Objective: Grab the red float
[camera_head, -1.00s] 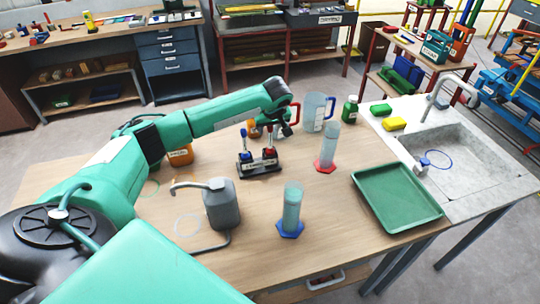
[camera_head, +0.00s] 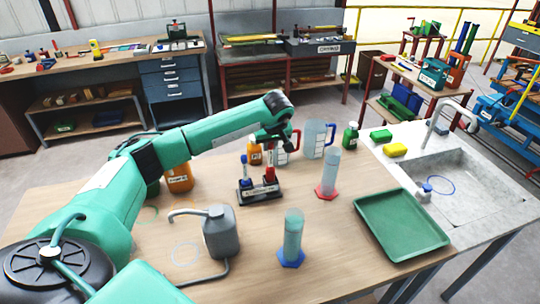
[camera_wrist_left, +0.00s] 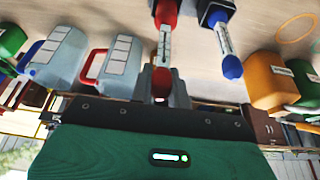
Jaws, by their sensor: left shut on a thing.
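The red float (camera_head: 270,174) has a red body, a pale marked stem and a red tip. It is upright at the right side of a small black stand (camera_head: 259,196). In the left wrist view the red float (camera_wrist_left: 165,42) has its tip between the grey fingers. My left gripper (camera_head: 273,142) is shut on that tip, above the stand. I cannot tell whether the float's lower end is clear of the stand. A blue float (camera_head: 244,168) stands in the left side of the stand, and it also shows in the left wrist view (camera_wrist_left: 224,42). My right gripper is not in view.
Jugs (camera_head: 316,139) and an orange bottle (camera_head: 254,153) stand close behind the gripper. A cylinder with a red base (camera_head: 328,175), one with a blue base (camera_head: 292,237) and a grey can (camera_head: 221,233) are nearby. A green tray (camera_head: 400,226) lies right, beside the sink (camera_head: 465,172).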

